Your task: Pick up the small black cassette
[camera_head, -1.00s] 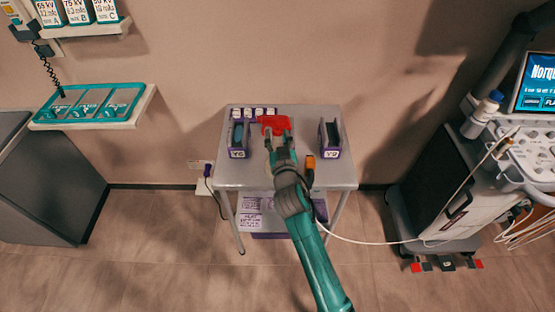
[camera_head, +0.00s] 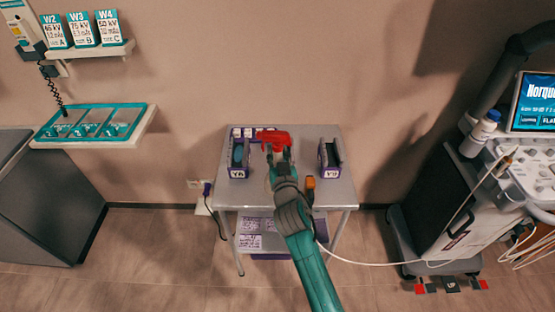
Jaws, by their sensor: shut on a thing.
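My gripper (camera_head: 278,151) is over the back middle of a grey table (camera_head: 325,191), shut on a red object (camera_head: 272,137). The red object is held up in front of the row of purple and white labels at the table's back edge. A purple holder (camera_head: 239,172) with dark teal slabs (camera_head: 238,152) stands to the left. Another purple holder (camera_head: 329,173) with a black slab (camera_head: 336,152) stands to the right. I cannot tell whether this slab is the small black cassette. My arm hides the table's middle front.
An orange-topped item (camera_head: 310,184) stands close to the right of my arm. A wall shelf with a teal tray (camera_head: 95,122) is at left. An ultrasound cart (camera_head: 450,215) stands at right, with a white cable (camera_head: 370,263) trailing towards the table.

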